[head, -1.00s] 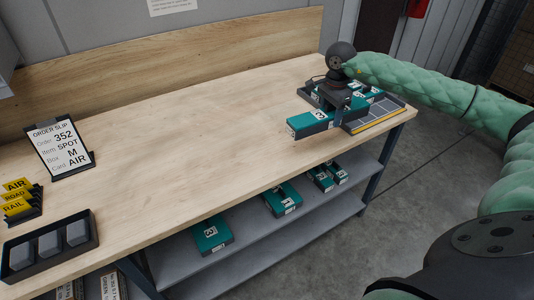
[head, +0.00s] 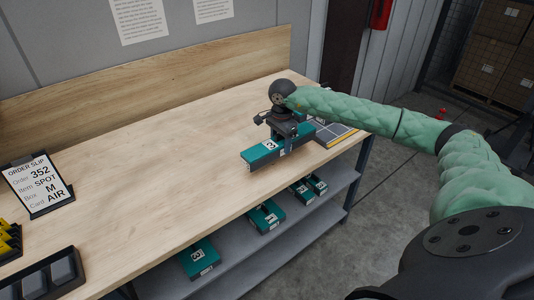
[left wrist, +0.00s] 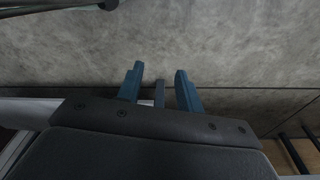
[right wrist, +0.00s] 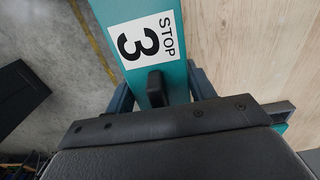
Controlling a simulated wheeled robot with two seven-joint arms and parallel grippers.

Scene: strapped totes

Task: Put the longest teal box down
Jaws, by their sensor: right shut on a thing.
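My right gripper (head: 284,136) is shut on a long teal box (head: 262,153) over the table's front right part. The box lies lengthwise along the table, and its left end sticks out past the gripper. I cannot tell whether its underside touches the wood. In the right wrist view the box (right wrist: 112,72) shows a white "STOP 3" label and runs between the fingers. My left gripper (left wrist: 160,88) is open and empty, with grey floor beyond it; it is not in the head view.
A grey tray (head: 335,132) with a yellow edge strip stands at the table's right end. Several teal boxes (head: 200,257) lie on the shelf below. An order slip (head: 38,185) and a black holder (head: 45,275) stand at left. The middle tabletop (head: 165,150) is clear.

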